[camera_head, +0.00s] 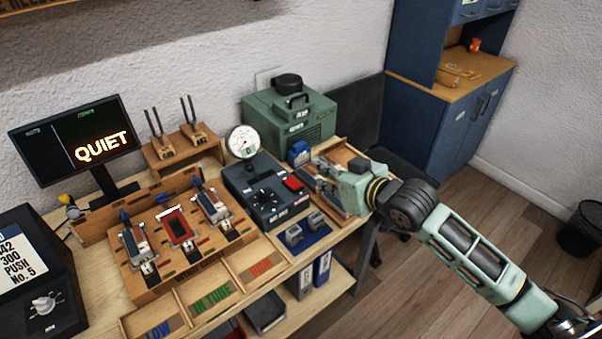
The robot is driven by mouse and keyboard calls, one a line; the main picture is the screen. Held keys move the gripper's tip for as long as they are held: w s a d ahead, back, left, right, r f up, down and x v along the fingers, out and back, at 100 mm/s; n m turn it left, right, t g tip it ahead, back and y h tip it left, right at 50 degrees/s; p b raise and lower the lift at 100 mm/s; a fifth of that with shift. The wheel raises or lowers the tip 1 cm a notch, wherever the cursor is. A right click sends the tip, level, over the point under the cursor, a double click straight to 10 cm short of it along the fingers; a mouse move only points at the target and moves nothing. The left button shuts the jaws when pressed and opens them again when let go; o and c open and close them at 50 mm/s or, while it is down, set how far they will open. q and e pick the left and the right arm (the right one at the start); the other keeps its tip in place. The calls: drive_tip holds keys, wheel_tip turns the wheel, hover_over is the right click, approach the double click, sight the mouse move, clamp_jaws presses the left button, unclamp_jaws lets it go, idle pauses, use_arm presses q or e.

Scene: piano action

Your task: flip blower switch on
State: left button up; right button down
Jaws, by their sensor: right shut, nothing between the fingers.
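The green blower box (291,115) stands at the back of the bench, with a black handle and round cap on top and small labels on its front. A dark control box (265,192) in front of it carries a black knob, a red rocker (292,184) and a round white gauge (243,141). I cannot tell which part is the blower switch. A small blue part (299,152) sits just in front of the blower. My right gripper (325,171) is shut and empty, over the wooden tray at the bench's right end, right of the red rocker. My left gripper is out of view.
A wooden rack (178,232) with several key mechanisms fills the bench's middle. Labelled bins (211,290) lie in front. A monitor (76,142) reading QUIET stands at the left. Two metal pieces (306,229) lie on a blue mat. A blue cabinet (440,110) stands beyond.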

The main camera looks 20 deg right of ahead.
drive_tip(key=shift+w+d+r, duration=0.1)
drive_tip(key=shift+w+r, duration=0.05)
drive_tip(key=shift+r, duration=0.15)
drive_tip(key=shift+w, duration=0.1)
drive_tip(key=p, duration=0.2)
hover_over(293, 183)
drive_tip(key=s+d, duration=0.2)
wheel_tip(293, 183, down, 3)
drive_tip(key=f, duration=0.2)
drive_tip(key=f+p, duration=0.1)
drive_tip(key=shift+s+a+f, duration=0.1)
drive_tip(key=shift+a+f, duration=0.15)
drive_tip(key=shift+f, duration=0.1)
drive_tip(key=shift+s+f, duration=0.15)
drive_tip(key=shift+f, duration=0.35)
